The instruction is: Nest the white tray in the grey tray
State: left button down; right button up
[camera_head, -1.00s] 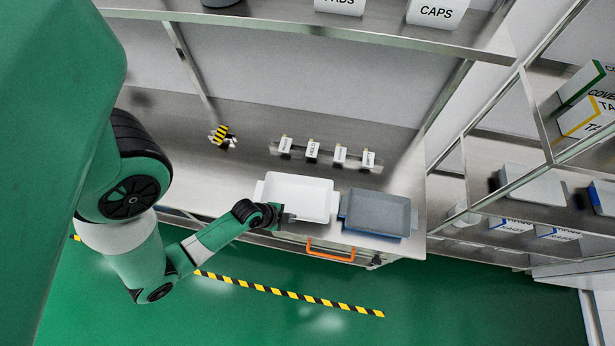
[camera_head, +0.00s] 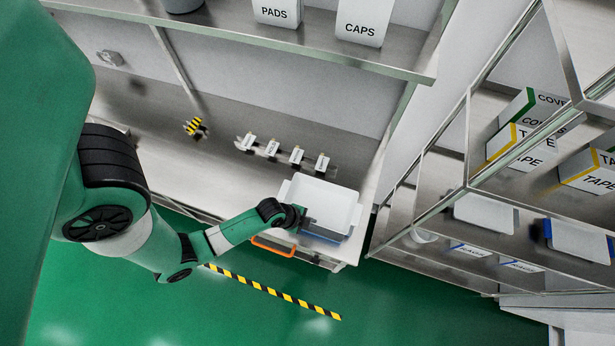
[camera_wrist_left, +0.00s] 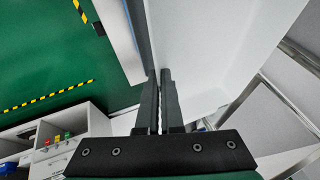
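The white tray (camera_head: 322,203) is over the grey tray (camera_head: 322,238) at the right end of the steel counter. Only a blue-grey strip of the grey tray shows along the white tray's front edge. I cannot tell whether the white tray rests inside it or hangs just above. My left gripper (camera_head: 303,217) is at the white tray's front left corner. In the left wrist view the fingers (camera_wrist_left: 160,88) are closed together against the white tray's wall (camera_wrist_left: 215,40), pinching its edge. My right gripper is not in view.
Several small labelled holders (camera_head: 272,148) stand behind the trays on the counter. A black-and-yellow striped item (camera_head: 194,126) lies farther left. An orange handle (camera_head: 273,246) is below the counter front. A shelf rack with boxes (camera_head: 515,147) stands at the right.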

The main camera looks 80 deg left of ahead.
aim_at(310, 232)
pick_arm(q)
notch_tip(310, 232, down, 10)
jog(key=b, duration=0.7)
jog(key=shift+r+b, duration=0.15)
jog(key=shift+b, duration=0.2)
jog(key=shift+f+b, duration=0.55)
jog(key=shift+f, duration=0.15)
jog(key=shift+s, duration=0.1)
jog(key=c, duration=1)
grip_release()
jog(key=p+v, duration=0.6)
jog(key=v, duration=0.5)
jog(key=shift+a+r, duration=0.2)
jog(key=shift+r, duration=0.3)
